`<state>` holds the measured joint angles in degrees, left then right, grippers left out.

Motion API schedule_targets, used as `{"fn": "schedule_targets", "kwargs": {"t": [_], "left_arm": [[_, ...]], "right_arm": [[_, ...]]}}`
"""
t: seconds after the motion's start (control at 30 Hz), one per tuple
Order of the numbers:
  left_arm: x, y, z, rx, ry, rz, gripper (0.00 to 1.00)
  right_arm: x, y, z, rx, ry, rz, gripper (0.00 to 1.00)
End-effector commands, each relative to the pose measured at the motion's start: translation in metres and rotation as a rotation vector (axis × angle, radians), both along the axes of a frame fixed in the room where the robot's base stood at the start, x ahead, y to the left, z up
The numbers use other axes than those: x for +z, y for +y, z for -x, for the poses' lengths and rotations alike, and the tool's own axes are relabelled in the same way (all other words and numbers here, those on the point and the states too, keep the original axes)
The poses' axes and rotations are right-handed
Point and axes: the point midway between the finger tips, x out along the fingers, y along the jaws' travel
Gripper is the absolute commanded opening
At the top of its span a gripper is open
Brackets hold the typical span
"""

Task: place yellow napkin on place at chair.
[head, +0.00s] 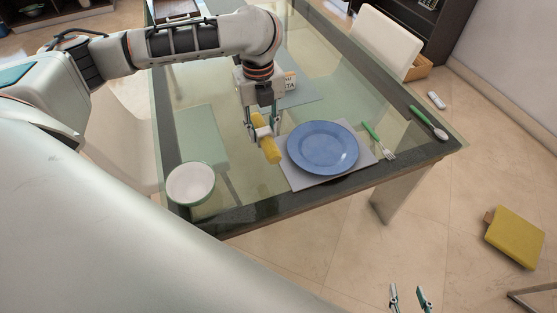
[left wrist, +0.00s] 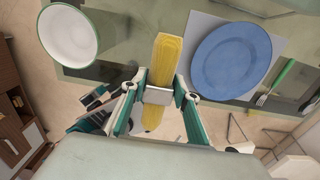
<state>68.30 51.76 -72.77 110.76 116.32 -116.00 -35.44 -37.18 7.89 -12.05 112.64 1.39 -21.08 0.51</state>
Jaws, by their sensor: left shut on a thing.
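My left gripper (head: 263,128) is shut on the rolled yellow napkin (head: 270,150), gripping it at its pale ring (left wrist: 157,96). The napkin hangs over the glass table (head: 230,205), just left of the blue plate (head: 323,147). In the left wrist view the yellow napkin (left wrist: 166,62) points away between the fingers, with the plate (left wrist: 231,61) to its right. The plate lies on a grey placemat (head: 300,182). Whether the napkin touches the table or mat I cannot tell. My right gripper (head: 409,298) is open and empty at the bottom of the head view.
A white bowl with a green rim (head: 190,184) stands at the table's front left corner. A fork (head: 379,140) and a spoon (head: 429,123) lie right of the plate.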

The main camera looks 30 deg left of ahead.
Motion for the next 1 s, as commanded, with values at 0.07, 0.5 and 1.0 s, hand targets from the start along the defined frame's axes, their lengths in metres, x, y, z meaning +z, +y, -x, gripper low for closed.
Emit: {"fn": "schedule_targets", "kwargs": {"t": [0.07, 0.5, 1.0], "left_arm": [[-0.024, 0.000, 0.001, 0.000, 0.005, 0.001, 0.08], [-0.107, 0.000, 0.000, 0.002, -0.001, 0.001, 0.08], [-0.154, 0.000, 0.000, 0.002, 0.000, 0.000, 0.08]], "right_arm": [[-0.008, 0.001, 0.000, 0.001, -0.001, -0.001, 0.40], [-0.036, 0.001, 0.005, 0.002, 0.014, 0.000, 0.40], [-0.052, 0.001, 0.008, 0.004, 0.022, 0.002, 0.40]]}}
